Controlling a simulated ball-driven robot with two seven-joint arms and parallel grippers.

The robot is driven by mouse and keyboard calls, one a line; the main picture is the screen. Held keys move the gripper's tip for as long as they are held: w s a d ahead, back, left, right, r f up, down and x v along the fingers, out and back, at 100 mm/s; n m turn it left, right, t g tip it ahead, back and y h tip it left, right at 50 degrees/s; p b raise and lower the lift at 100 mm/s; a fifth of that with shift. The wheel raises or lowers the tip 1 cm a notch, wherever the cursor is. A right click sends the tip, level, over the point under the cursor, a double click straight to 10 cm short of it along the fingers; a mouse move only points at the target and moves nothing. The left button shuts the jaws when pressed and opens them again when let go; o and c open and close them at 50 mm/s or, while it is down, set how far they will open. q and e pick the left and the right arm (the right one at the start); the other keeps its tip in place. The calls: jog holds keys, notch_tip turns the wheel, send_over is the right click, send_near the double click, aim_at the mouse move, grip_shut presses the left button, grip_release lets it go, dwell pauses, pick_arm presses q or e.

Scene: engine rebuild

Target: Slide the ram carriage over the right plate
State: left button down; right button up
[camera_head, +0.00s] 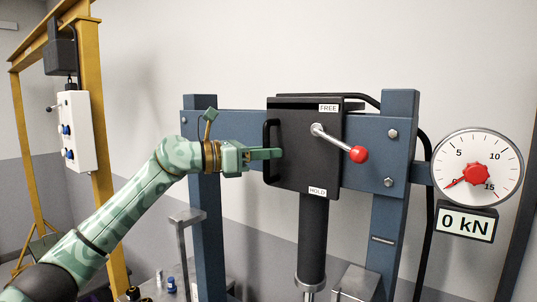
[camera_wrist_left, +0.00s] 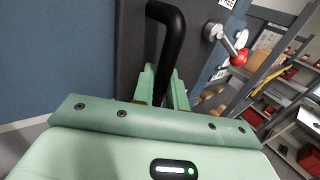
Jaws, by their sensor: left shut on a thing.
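The ram carriage (camera_head: 292,165) is a black box on the blue press frame, with FREE and HOLD labels and a dark ram (camera_head: 313,235) hanging below it. A lever with a red knob (camera_head: 359,154) sticks out from its front, between the two labels. My left gripper (camera_head: 270,154) is shut on the black handle (camera_head: 267,128) at the carriage's left side. In the left wrist view the handle (camera_wrist_left: 170,35) runs down between the fingers (camera_wrist_left: 163,85). My right gripper is out of view.
The blue crossbeam (camera_head: 373,150) spans two blue posts. A round gauge (camera_head: 477,171) and a "0 kN" display (camera_head: 465,222) are at right. A yellow hoist frame (camera_head: 92,110) with a white control box (camera_head: 75,130) stands at left. Shelves (camera_wrist_left: 265,75) show in the wrist view.

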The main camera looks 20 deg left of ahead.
pick_arm(q)
jog(key=shift+s+d, duration=0.1)
jog(key=shift+d, duration=0.15)
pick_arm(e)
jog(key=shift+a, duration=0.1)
pick_arm(q)
jog(key=c, duration=1.8)
grip_release()
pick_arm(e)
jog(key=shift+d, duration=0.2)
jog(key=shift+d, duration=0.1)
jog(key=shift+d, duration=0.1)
